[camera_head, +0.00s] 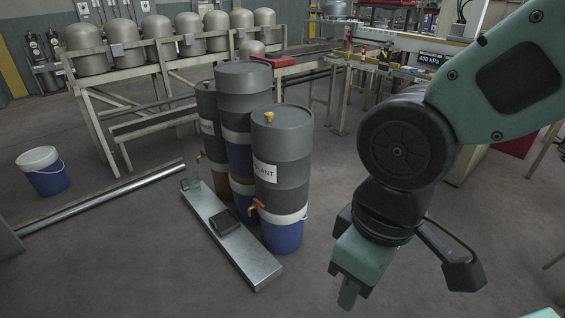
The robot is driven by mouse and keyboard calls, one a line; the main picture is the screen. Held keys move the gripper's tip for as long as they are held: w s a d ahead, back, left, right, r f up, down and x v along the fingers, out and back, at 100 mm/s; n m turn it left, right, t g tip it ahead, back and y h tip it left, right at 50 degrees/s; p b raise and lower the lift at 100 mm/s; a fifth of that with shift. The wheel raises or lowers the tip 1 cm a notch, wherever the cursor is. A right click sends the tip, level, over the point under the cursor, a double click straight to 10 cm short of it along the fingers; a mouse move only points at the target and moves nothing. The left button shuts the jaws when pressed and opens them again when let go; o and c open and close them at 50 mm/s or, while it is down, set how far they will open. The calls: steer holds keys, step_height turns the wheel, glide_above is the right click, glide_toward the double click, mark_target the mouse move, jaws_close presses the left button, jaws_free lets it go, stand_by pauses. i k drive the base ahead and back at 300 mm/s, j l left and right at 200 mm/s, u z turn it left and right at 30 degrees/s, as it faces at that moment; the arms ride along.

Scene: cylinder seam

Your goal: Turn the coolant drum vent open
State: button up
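The coolant drum (284,150) is the front right one of three grey drums, with a partly visible label ending in "LANT". A small brass-coloured vent (269,117) stands on its top, near the left rim; whether it is open or closed is too small to tell. A tap with a red handle (257,206) sticks out low on the drum's left side. My gripper (348,296) hangs pointing down to the right of the drum, clear of it and nearer the camera. Its fingers are seen from one side, so the gap between them does not show.
A taller-standing drum (244,95) and a third drum (207,110) stand behind. A blue bucket (45,172) stands far left. Floor between drum and gripper is clear.

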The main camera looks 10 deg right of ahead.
mark_target(268, 115)
steer(key=i+j+u, duration=0.15)
steer(key=i, duration=0.9)
steer(key=i+j+u, duration=0.1)
steer(key=i, duration=1)
